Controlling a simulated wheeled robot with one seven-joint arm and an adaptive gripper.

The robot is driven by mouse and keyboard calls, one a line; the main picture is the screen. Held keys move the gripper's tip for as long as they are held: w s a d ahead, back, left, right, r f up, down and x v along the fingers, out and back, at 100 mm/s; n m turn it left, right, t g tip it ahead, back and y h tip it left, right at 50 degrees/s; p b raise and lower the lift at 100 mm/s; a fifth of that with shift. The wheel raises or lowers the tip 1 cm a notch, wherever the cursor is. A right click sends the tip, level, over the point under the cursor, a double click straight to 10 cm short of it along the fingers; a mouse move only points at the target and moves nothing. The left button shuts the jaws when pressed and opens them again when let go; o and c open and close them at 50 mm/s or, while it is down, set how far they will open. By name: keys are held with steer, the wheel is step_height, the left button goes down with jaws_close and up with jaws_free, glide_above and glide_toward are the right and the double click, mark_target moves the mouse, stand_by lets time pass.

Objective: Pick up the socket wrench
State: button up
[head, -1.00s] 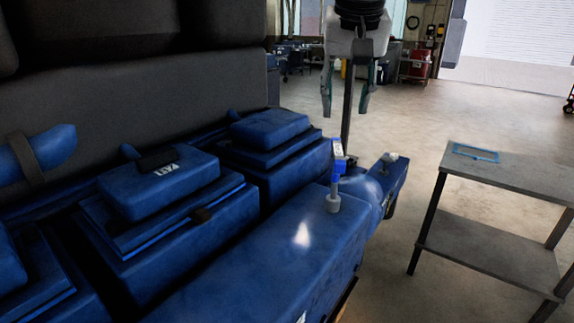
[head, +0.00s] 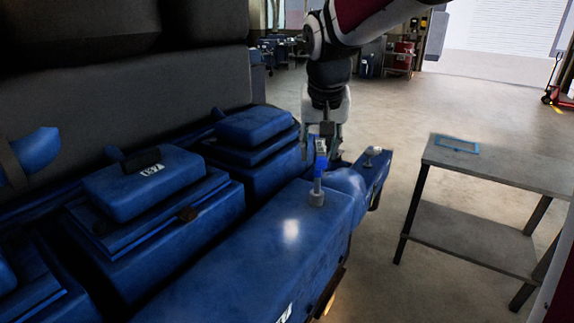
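The socket wrench (head: 317,190) stands upright on the blue engine cover, with a grey socket at its foot and a blue upper part. My gripper (head: 321,152) is above it in the head view, fingers pointing down. The fingers are apart, one on each side of the wrench's blue top in the picture. I cannot tell whether they touch it or are nearer or farther than it.
The blue engine (head: 240,277) fills the left and middle, with raised covers (head: 145,182). A grey two-shelf table (head: 510,170) with a blue rectangular outline (head: 457,146) on top stands at right. The floor between and behind is open.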

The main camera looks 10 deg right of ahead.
steer(key=shift+f, duration=0.3)
jaws_close()
steer(key=shift+w, duration=0.1)
steer(key=shift+r, duration=0.15)
steer(key=shift+r, duration=0.45)
steer(key=b+v, duration=0.1)
steer(key=v, duration=0.1)
steer(key=shift+r, duration=0.35)
steer(key=s+a, duration=0.3)
steer(key=s, duration=0.4)
steer(key=s+a+r+b, duration=0.1)
steer(key=s+a, duration=0.2)
steer(key=s, duration=0.4)
steer(key=shift+r, duration=0.15)
